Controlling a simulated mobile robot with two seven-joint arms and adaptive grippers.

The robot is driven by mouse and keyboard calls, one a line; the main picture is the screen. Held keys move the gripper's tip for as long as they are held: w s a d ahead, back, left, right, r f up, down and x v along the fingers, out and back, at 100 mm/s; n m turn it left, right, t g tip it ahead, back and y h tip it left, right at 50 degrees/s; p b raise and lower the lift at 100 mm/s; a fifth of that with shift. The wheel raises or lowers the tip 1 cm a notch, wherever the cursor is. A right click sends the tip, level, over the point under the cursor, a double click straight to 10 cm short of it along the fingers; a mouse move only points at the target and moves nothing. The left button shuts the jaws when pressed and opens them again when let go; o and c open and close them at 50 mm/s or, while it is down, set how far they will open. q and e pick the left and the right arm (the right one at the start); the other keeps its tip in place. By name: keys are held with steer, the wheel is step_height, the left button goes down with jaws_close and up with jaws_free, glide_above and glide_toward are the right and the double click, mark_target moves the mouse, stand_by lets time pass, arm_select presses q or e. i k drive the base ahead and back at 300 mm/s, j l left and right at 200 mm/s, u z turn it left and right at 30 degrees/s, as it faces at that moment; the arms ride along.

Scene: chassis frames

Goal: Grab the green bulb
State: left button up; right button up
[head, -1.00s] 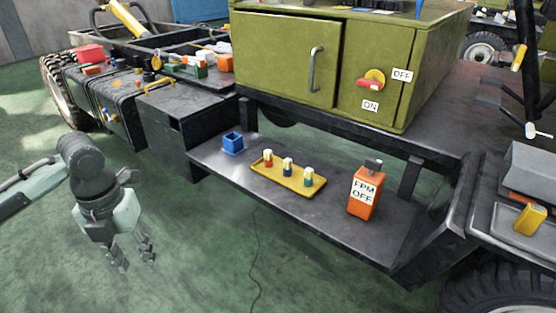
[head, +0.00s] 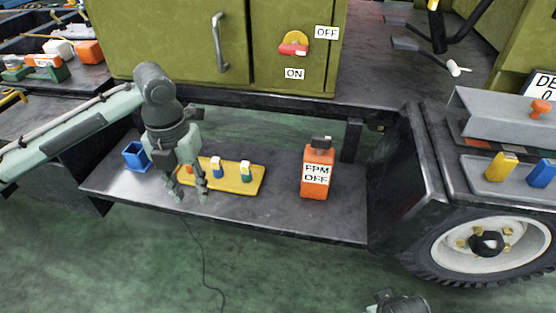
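The green bulb (head: 246,174), a small green base with a pale top, stands upright at the right end of the yellow tray (head: 225,187). A blue bulb (head: 216,170) stands to its left.
A blue open box (head: 136,156) stands left of the tray on the dark shelf (head: 265,216). An orange FPM OFF block (head: 317,173) stands to the right. The green cabinet (head: 165,45) overhangs behind. Bare shelf lies between tray and orange block.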

mark_target(246, 171)
steer(key=i+j+z, duration=0.1)
steer(key=j+z, duration=0.25)
steer(key=i+j+z, duration=0.1)
steer(key=z, duration=0.3)
steer(key=j+z, duration=0.65)
steer(key=j, duration=0.2)
steer(key=k+j+z, duration=0.15)
steer(key=j+z, duration=0.15)
steer(key=j, duration=0.2)
